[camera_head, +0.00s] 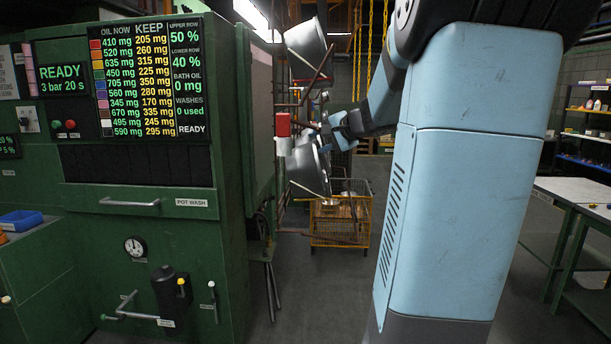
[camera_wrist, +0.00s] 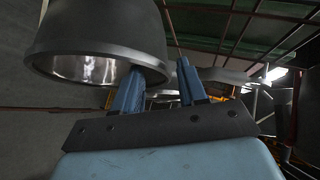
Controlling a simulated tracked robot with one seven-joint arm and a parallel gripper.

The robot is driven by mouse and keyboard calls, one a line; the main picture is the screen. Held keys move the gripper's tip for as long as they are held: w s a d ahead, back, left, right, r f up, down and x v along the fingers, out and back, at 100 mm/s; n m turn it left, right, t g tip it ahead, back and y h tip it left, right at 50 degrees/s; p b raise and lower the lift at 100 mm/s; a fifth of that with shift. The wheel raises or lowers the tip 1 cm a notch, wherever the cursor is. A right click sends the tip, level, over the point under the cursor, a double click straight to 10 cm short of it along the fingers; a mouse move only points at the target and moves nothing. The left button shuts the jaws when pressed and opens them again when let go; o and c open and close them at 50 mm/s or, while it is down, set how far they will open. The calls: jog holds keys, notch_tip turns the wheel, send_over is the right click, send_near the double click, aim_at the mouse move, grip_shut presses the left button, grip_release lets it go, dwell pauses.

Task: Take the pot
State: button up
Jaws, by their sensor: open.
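Grey metal pots hang tilted on a rack beyond the green machine; the lower pot (camera_head: 308,168) is by my gripper and the upper pot (camera_head: 306,46) is above it. In the head view my gripper (camera_head: 322,140) is at the lower pot's upper right side, partly hidden by its own wrist. In the wrist view a pot (camera_wrist: 100,32) fills the upper left, its shiny inside showing. My gripper (camera_wrist: 160,76) is open; the left finger overlaps the pot's opening and the right finger is outside it. The rim's right part lies between them; I cannot tell whether either finger touches.
The green pot wash machine (camera_head: 140,240) stands at left, with a lit panel (camera_head: 146,80). A red and white object (camera_head: 283,134) is beside the pots. A yellow wire cage (camera_head: 340,228) stands below them. A table (camera_head: 580,192) is at right. The middle floor is clear.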

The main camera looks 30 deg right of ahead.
aim_at(309, 144)
jog(key=shift+x, duration=2.65)
jog(key=shift+w+r, duration=0.1)
jog(key=shift+r, duration=0.1)
grip_shut()
